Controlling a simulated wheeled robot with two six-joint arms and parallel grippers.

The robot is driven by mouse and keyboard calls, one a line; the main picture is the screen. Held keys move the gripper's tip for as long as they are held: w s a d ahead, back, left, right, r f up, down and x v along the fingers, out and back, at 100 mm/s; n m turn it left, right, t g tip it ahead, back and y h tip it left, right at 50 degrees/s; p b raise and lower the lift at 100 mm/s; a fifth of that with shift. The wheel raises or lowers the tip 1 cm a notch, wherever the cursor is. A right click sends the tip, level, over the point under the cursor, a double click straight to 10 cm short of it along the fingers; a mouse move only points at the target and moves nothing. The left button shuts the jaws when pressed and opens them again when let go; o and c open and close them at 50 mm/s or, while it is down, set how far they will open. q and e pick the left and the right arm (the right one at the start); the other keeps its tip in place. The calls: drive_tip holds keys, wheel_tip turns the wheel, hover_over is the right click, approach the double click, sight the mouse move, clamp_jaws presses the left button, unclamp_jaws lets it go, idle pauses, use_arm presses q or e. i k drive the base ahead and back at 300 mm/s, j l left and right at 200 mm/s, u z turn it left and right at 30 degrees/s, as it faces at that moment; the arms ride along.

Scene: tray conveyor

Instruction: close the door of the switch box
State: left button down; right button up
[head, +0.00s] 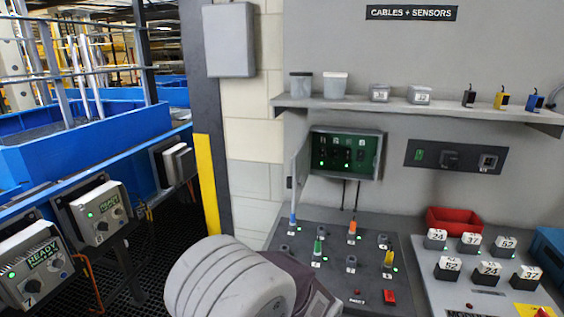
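The grey switch box (380,158) is fixed to the wall below the long shelf. It is open, showing a green panel with dark switches and small green lights inside. Its door (300,168) is hinged on the left side and stands swung out toward me, seen nearly edge-on. Neither gripper shows in the head view. A large pale rounded link of one of my arms fills the bottom middle, well below the box and apart from the door.
A sloped panel (330,236) with coloured levers lies below the box. A shelf (420,109) with cups and small parts runs above it. A red bin (453,222) and numbered blocks are at the right. Grey control boxes (102,214) line the blue conveyor at the left.

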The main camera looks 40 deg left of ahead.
sight(298, 162)
drive_tip(key=k+j+u, duration=0.1)
drive_tip(key=j, duration=0.55)
drive_tip(key=k+j+u, duration=0.1)
drive_tip(key=j, duration=0.5)
drive_tip(key=j+u, duration=0.15)
drive_tip(key=j, duration=0.5)
drive_tip(key=k, duration=0.05)
